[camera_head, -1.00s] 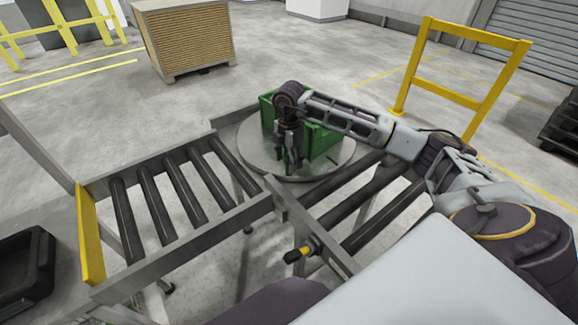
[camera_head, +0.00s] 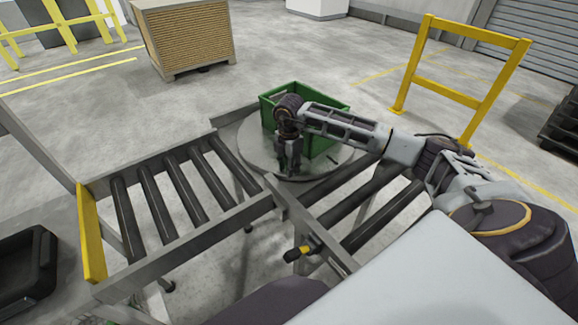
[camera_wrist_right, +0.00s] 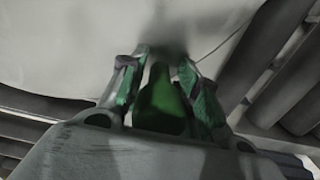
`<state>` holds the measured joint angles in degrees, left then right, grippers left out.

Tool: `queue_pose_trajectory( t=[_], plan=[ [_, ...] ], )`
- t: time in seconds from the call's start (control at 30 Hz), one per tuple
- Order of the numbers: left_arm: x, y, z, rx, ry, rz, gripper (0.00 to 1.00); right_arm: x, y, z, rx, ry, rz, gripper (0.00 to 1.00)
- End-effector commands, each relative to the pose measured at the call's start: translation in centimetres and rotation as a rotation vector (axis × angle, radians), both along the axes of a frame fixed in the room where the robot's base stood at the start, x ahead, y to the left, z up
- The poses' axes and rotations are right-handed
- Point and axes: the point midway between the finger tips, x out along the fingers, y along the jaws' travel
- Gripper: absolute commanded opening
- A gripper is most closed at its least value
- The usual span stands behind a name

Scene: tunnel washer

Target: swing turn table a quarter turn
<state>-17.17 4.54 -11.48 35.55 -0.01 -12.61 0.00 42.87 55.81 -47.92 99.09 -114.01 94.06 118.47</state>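The turntable (camera_head: 250,152) is a round grey metal disc between roller conveyor sections in the head view. A green crate (camera_head: 325,112) stands on it, partly hidden by my right arm. My right gripper (camera_head: 289,170) points down over the near part of the disc, in front of the crate. In the right wrist view its fingers (camera_wrist_right: 163,75) stand on both sides of a dark green upright piece (camera_wrist_right: 162,105), with the pale disc beyond. Whether the fingers press on this piece is not clear. My left gripper is not in view.
A roller conveyor (camera_head: 172,195) runs to the left, with a yellow end bar (camera_head: 91,235). More rollers (camera_head: 365,195) lie below my right arm. A yellow barrier (camera_head: 455,92) stands at right, a large wooden box (camera_head: 188,42) at the back. A black bin (camera_head: 25,265) is at left.

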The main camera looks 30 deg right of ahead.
Motion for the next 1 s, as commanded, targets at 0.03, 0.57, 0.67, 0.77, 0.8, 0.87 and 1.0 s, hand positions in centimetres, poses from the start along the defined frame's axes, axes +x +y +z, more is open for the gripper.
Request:
queue_pose_trajectory(
  t=[0.03,0.57,0.67,0.77,0.8,0.87,1.0],
  plan=[
    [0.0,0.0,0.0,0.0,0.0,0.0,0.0,0.0,0.0,0.0,0.0,0.0,0.0,0.18],
    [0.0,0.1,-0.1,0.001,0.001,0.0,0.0,0.7,0.8,0.0,0.003,-0.002,-0.037,0.0],
    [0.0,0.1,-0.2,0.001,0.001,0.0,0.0,1.3,1.3,0.0,0.003,-0.003,-0.07,0.0],
    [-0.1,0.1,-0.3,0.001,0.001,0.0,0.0,1.8,1.8,0.0,0.002,-0.002,-0.102,0.0],
    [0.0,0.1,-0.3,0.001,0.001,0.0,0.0,2.0,2.0,0.1,0.002,-0.002,-0.112,0.0],
    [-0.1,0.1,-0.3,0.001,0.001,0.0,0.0,2.1,2.2,0.1,0.002,-0.002,-0.123,0.0],
    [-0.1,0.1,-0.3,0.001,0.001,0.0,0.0,2.3,2.3,0.1,0.0,-0.002,-0.134,0.0]
  ],
)
